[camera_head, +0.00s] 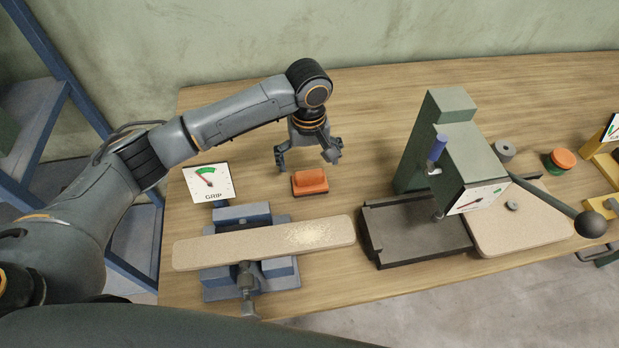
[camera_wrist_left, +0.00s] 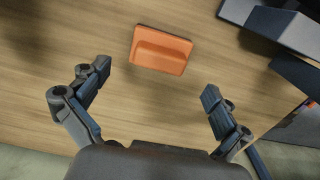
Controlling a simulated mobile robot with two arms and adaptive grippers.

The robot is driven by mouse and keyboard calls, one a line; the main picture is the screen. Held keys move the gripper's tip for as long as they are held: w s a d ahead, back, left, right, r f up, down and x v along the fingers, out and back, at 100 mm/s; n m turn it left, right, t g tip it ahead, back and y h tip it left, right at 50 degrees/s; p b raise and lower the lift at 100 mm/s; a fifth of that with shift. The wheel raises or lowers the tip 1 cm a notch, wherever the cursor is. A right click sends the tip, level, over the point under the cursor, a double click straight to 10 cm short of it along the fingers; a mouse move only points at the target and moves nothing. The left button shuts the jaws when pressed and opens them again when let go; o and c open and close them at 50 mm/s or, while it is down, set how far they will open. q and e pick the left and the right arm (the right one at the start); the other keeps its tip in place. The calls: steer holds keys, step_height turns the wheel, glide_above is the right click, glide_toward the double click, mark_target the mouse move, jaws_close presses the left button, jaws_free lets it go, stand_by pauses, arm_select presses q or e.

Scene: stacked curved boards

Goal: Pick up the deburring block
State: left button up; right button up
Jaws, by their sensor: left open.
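The deburring block is an orange block with a raised ridge (camera_head: 310,182), lying on the wooden table behind the clamped board. In the left wrist view the orange block (camera_wrist_left: 160,50) lies beyond the fingertips, roughly centred between them. My left gripper (camera_head: 308,157) is open and empty, pointing down above the table just behind the block. Its two fingers (camera_wrist_left: 156,82) are spread wide in the left wrist view, apart from the block. My right gripper does not show in either view.
A blue vise (camera_head: 250,285) holds a long tan board (camera_head: 265,242) in front of the block. A GRIP gauge (camera_head: 208,182) stands left. A green press (camera_head: 445,150) with a dark base (camera_head: 415,235) and long lever stands right. Table behind the gripper is clear.

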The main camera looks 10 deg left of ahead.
mark_target(309, 174)
arm_select(q)
step_height(309, 174, down, 2)
steer(key=shift+f+p, duration=0.1)
steer(key=shift+p, duration=0.35)
steer(key=f, duration=0.1)
steer(key=f+p, duration=0.1)
steer(key=f, duration=0.1)
steer(key=shift+s+d+f, duration=0.1)
steer(key=shift+s+f, duration=0.05)
steer(key=shift+s, duration=0.05)
steer(key=shift+f, duration=0.3)
steer(key=c, duration=0.9)
steer(key=shift+c, duration=1.3)
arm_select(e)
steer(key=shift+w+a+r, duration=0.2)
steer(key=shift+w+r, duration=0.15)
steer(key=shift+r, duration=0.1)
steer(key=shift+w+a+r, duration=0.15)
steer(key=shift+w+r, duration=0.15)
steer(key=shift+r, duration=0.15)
